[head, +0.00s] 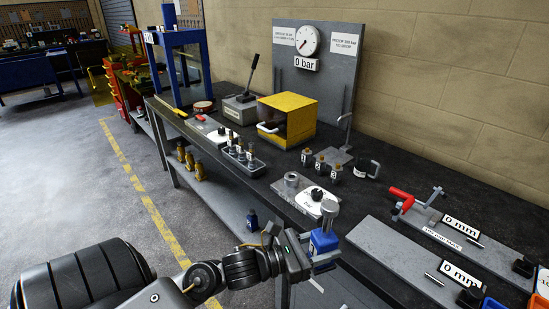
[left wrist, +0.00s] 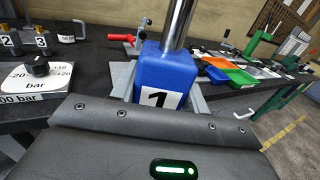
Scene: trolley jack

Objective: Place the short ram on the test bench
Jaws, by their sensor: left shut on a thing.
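My left gripper (head: 312,256) is shut on a blue ram (head: 323,243) with a silver rod and round head. It holds the ram roughly upright beside the front edge of the dark workbench (head: 380,200). In the left wrist view the blue ram (left wrist: 166,72) shows a white label with a 1, and its rod runs out of the top of the picture. The gauge panel (head: 350,75) at the back of the bench reads 0 bar. Two grey plates with 0 mm signs (head: 460,228) lie at the right. My right gripper is not in view.
A dial block (head: 318,201) with a black knob sits on the bench near the ram. Behind it are small numbered cylinders (head: 320,162), a mug (head: 366,169) and a yellow box (head: 287,115). A red-handled clamp (head: 402,197) stands at the right.

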